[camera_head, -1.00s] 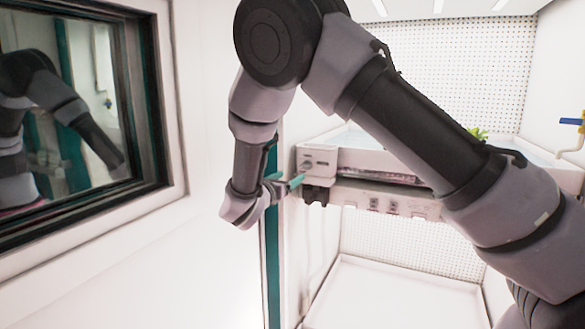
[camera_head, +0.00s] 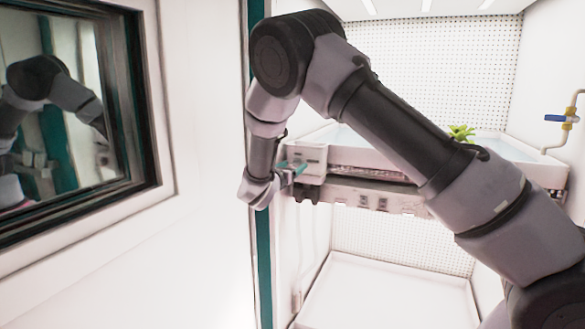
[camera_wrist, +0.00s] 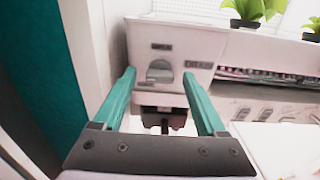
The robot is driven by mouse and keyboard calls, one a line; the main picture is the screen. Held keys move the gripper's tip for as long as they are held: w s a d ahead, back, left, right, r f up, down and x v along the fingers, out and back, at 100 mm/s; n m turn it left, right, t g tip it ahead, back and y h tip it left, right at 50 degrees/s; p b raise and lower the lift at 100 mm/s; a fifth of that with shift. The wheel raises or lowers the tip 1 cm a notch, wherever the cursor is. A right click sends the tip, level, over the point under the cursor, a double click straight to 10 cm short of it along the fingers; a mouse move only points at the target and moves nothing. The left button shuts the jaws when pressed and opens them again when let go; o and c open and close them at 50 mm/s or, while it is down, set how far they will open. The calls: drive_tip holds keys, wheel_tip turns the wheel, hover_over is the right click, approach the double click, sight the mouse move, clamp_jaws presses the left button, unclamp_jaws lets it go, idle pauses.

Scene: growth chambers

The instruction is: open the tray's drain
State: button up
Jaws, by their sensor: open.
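The white tray (camera_head: 350,158) sits on a shelf inside the chamber, with a white box (camera_head: 312,154) at its front left corner. A dark fitting (camera_wrist: 160,112) hangs below the box. My gripper (camera_head: 297,169) is open, its teal fingers pointing at the box's front. In the wrist view my gripper (camera_wrist: 159,74) has one fingertip on each side of the knob, with nothing held. Whether the fingers touch the box cannot be told.
Green plants (camera_wrist: 252,10) stand in the tray. The teal-edged chamber door frame (camera_head: 262,235) is close to the left of my gripper. A pipe with a blue-handled valve (camera_head: 562,118) is on the right wall. The lower white tray (camera_head: 390,290) is empty.

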clamp_jaws()
drive_tip(key=shift+m, duration=0.4)
drive_tip(key=m, duration=0.3)
drive_tip(key=shift+m, duration=0.4)
drive_tip(key=m, duration=0.4)
drive_tip(key=shift+m, duration=0.3)
drive_tip(key=m, duration=0.4)
drive_tip(key=shift+d+f, duration=0.1)
drive_tip(key=m, duration=0.4)
drive_tip(key=shift+s+m, duration=0.1)
drive_tip(key=shift+m, duration=0.2)
